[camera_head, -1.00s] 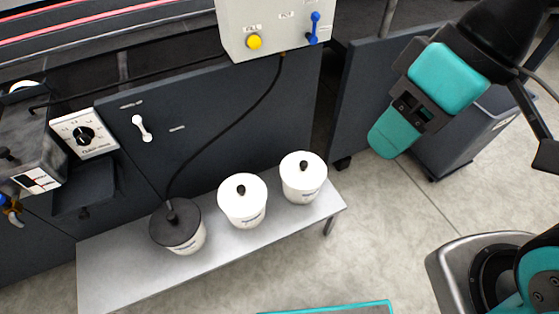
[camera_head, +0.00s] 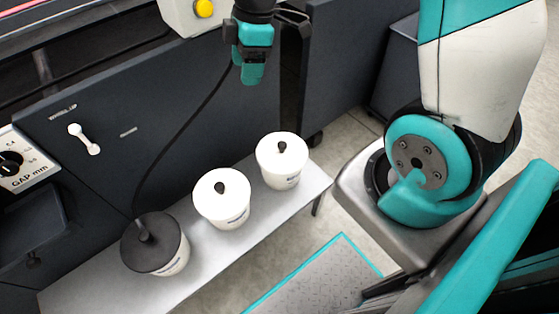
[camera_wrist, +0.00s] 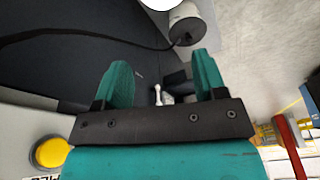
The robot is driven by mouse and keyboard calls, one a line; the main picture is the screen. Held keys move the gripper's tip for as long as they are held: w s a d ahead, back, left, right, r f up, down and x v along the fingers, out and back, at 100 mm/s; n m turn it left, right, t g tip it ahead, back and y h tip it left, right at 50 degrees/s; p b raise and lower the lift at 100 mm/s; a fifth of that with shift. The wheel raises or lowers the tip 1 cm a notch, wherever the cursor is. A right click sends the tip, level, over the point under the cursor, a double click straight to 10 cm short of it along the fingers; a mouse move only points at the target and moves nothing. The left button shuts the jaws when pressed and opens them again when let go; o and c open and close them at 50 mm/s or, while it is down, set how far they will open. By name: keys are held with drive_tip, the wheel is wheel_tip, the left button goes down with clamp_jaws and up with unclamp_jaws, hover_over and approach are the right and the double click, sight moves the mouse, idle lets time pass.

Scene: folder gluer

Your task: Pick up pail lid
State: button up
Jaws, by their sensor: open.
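Three pails stand in a row on a pale bench. The near left pail (camera_head: 174,266) has a dark lid (camera_head: 152,242) with a black hose entering its top. My gripper (camera_head: 250,82) hangs above and behind the right pail, apart from all lids. In the wrist view its fingers (camera_wrist: 163,65) are spread with nothing between them; the dark-lidded pail (camera_wrist: 190,18) shows beyond them at the top.
The bench (camera_head: 90,290) stands against a dark machine panel with a white lever (camera_head: 83,139). The black hose (camera_head: 172,148) runs up in front of the panel. A control box with a yellow button (camera_head: 204,8) is at the top. A teal-edged plate (camera_head: 318,285) lies on the floor.

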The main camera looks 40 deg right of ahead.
drive_tip(key=w+d+f+n+b, duration=0.1)
drive_tip(key=w+d+f+n, duration=0.1)
drive_tip(key=d+f, duration=0.35)
drive_tip(key=w+d+f+n+b, duration=0.1)
drive_tip(key=w+d+f+b, duration=0.1)
drive_tip(key=f, duration=0.6)
drive_tip(key=n+h+b, duration=0.1)
drive_tip(key=n+b, duration=0.2)
hover_over(282, 144)
drive_tip(key=shift+g, duration=0.4)
drive_tip(key=f, duration=1.9)
drive_tip(key=shift+w+d, duration=0.15)
drive_tip(key=shift+w, duration=0.15)
drive_tip(key=shift+s+f, duration=0.2)
drive_tip(key=shift+f, duration=1.35)
drive_tip(key=shift+s+f, duration=0.15)
drive_tip(key=shift+f, duration=1.35)
drive_tip(key=shift+c, duration=0.3)
drive_tip(key=c, duration=1)
